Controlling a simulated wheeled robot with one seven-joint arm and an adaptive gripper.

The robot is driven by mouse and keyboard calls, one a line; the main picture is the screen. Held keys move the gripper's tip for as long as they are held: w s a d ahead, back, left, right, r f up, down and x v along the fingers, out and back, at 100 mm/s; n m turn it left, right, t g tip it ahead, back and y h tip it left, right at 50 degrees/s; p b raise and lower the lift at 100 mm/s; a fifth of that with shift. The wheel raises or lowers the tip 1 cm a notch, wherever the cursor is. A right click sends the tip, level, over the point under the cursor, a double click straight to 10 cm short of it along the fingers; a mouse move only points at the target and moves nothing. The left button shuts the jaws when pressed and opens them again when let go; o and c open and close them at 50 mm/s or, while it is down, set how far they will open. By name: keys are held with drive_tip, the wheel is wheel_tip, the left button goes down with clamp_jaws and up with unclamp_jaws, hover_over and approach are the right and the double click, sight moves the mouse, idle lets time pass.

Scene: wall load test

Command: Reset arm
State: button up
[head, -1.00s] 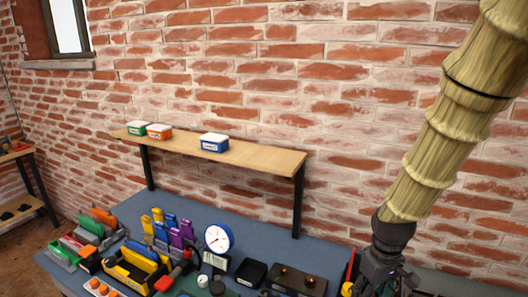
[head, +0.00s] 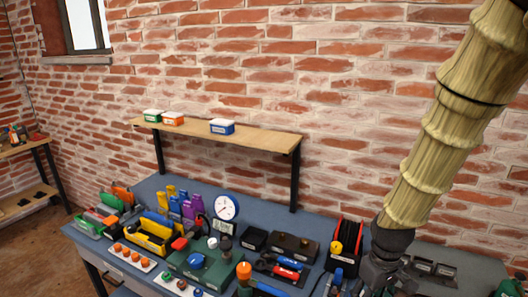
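My gripper (head: 378,283) hangs at the lower right of the head view, at the end of my tan, bamboo-like arm. It is dark and cut by the bottom edge of the picture. Its fingertips do not show clearly, so I cannot tell if it is open or shut, or if it holds anything. It is in front of the right part of the blue workbench (head: 145,193), near a black stand with red parts (head: 346,240).
A wooden shelf (head: 262,138) above the bench holds green (head: 153,116), orange (head: 173,119) and blue (head: 222,127) boxes. A dial gauge (head: 226,207), a green case (head: 203,262), a yellow tray (head: 149,238) and tools crowd the bench. A brick wall stands behind.

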drive_tip(key=shift+m, duration=0.8)
drive_tip(key=s+f, duration=0.2)
drive_tip(key=f, duration=0.3)
drive_tip(key=s+a+f, duration=0.1)
drive_tip(key=s+f, duration=0.1)
drive_tip(key=f, duration=0.3)
drive_tip(key=s+f, duration=0.2)
drive_tip(key=f, duration=0.3)
drive_tip(key=shift+s+a+f, duration=0.1)
drive_tip(key=shift+a+f, duration=0.3)
drive_tip(key=s+a+f+m+b, duration=0.2)
drive_tip(key=s+f+b, duration=0.3)
drive_tip(key=s+f, duration=1.2)
drive_tip(key=shift+s+f+m+b, duration=0.3)
drive_tip(key=shift+s+f, duration=0.1)
drive_tip(key=shift+f, duration=1.65)
